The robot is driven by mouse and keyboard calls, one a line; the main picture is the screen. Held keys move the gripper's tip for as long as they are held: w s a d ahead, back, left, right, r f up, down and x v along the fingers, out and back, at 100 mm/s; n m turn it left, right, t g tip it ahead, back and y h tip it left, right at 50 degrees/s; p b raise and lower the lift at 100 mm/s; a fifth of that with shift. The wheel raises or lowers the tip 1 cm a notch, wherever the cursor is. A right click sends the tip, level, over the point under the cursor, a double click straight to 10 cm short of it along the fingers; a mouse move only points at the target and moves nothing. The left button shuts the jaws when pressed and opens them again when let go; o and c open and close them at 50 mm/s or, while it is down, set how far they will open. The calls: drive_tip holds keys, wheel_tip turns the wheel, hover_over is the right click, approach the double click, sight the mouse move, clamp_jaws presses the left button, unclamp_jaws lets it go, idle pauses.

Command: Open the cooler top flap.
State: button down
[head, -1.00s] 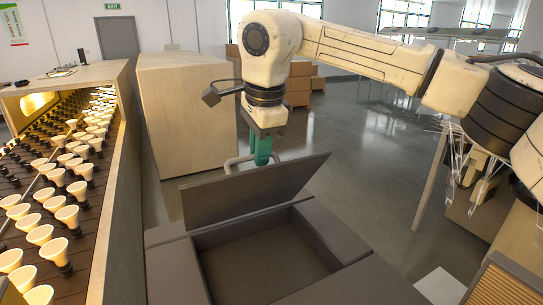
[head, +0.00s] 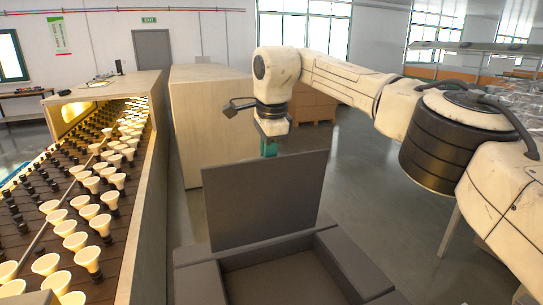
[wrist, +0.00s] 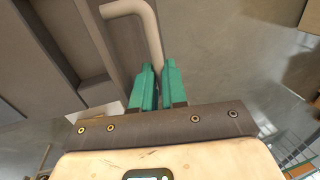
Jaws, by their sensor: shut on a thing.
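The cooler top flap (head: 262,205) is a dark grey panel that stands nearly upright at the back edge of the cooler (head: 195,283). The cooler's opening below it is exposed, and its inside looks empty. My gripper (head: 269,150) is behind the flap's top edge, and its green fingers are partly hidden by the flap. In the wrist view, my gripper (wrist: 156,85) is shut on the flap's beige bent handle (wrist: 150,30), which runs down between the fingers. The flap (wrist: 125,45) shows beside the handle. The handle is hidden in the head view.
A slanted rack (head: 75,225) with several rows of bulbs stands at the left. A pale wooden cabinet (head: 210,130) stands behind the cooler, with cardboard boxes (head: 315,104) farther back. Grey floor (head: 375,180) is open to the right of the flap.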

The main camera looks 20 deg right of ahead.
drive_tip(key=shift+w+f, duration=0.45)
drive_tip(key=shift+w, duration=0.15)
drive_tip(key=c, duration=1.4)
unclamp_jaws()
drive_tip(key=shift+w, duration=0.1)
drive_tip(key=shift+o, duration=1.2)
drive_tip(key=shift+r, duration=0.2)
drive_tip(key=v, duration=1)
drive_tip(key=shift+r, duration=0.35)
